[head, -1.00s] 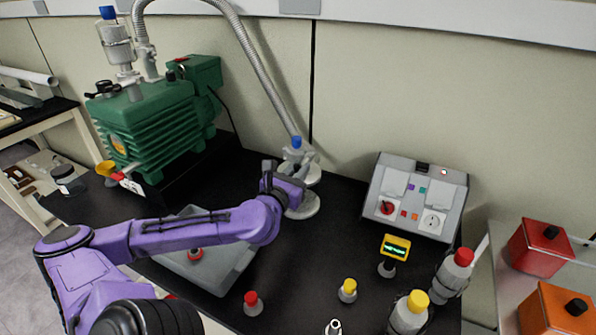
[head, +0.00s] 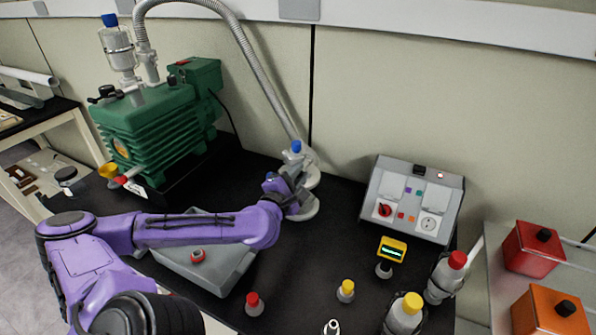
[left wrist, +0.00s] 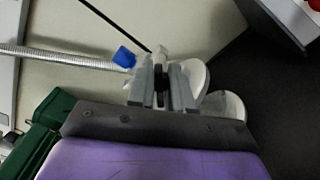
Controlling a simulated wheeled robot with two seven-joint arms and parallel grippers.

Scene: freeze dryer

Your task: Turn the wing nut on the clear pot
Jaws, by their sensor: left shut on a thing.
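A pale fitting with a blue cap (head: 296,147) stands at the end of the grey corrugated hose, above round pale discs (head: 306,212). My left gripper (head: 290,183) is at this fitting. In the left wrist view, the fingers of my left gripper (left wrist: 161,88) are close together on a small dark piece between them, which I take to be the wing nut (left wrist: 160,86). The fingers hide most of it. The blue cap (left wrist: 124,57) shows just left of the fingers. I cannot make out clear pot walls there. My right gripper does not show.
A green pump (head: 150,125) stands at the left. A grey control box (head: 412,200), a small yellow display (head: 392,250) and several capped bottles stand to the right. Black bench top is free between them.

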